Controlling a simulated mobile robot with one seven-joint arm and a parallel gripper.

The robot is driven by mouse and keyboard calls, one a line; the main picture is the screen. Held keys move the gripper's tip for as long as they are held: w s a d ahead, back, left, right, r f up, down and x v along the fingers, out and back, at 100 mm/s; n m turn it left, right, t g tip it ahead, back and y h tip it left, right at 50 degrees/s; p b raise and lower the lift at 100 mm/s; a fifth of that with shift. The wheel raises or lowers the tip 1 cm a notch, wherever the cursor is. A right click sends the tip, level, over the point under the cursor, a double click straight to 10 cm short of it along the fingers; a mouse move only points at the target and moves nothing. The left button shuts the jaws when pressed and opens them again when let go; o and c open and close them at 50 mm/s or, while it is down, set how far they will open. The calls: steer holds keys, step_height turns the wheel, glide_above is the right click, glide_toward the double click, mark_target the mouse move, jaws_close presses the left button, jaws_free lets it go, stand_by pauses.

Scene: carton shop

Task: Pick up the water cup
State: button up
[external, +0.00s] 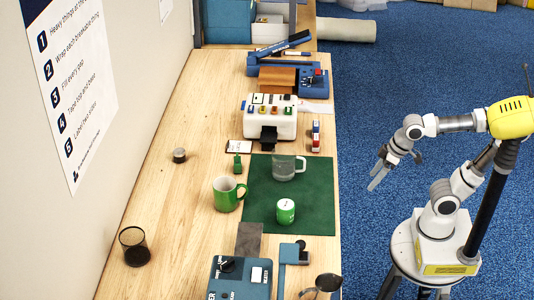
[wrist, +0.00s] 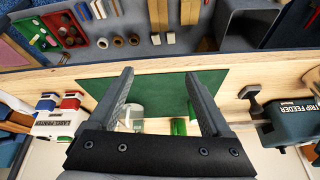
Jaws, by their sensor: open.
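The water cup is a clear glass mug (external: 283,168) with a handle on its right. It stands upright on the upper part of the green mat (external: 262,205). In the wrist view the glass (wrist: 133,112) shows between my fingers, low and near the left one, partly hidden by the gripper body. My gripper (external: 377,180) is open and empty, to the right of the table edge and apart from the cup. Its two spread fingers also show in the wrist view (wrist: 160,76).
A green mug (external: 226,194) and a green-and-white can (external: 285,211) stand near the cup. A white label printer (external: 270,117) is behind it. A blue-grey machine (external: 240,278) is in front. A dark mesh cup (external: 134,246) stands at left. The table's left middle is mostly clear.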

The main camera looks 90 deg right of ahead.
steer(key=w+d+r+m+g+p, duration=0.1)
steer(key=w+d+r+m+p, duration=0.1)
steer(key=w+r+m+p, duration=0.4)
step_height(320, 180, up, 3)
steer(key=m+g+p, duration=0.4)
steer(key=m+p, duration=0.5)
steer(key=p, duration=0.3)
glide_above(300, 172)
steer(key=f, duration=0.7)
steer(key=a+f+b, duration=0.1)
steer(key=f, duration=0.3)
steer(key=shift+w+f, duration=0.15)
steer(key=shift+w, duration=0.05)
steer(key=f, duration=0.3)
steer(key=d+f, duration=0.1)
steer(key=shift+s+f, duration=0.3)
steer(key=shift+s, duration=0.05)
steer(key=shift+w+f, duration=0.1)
steer(key=shift+f, duration=0.35)
jaws_close()
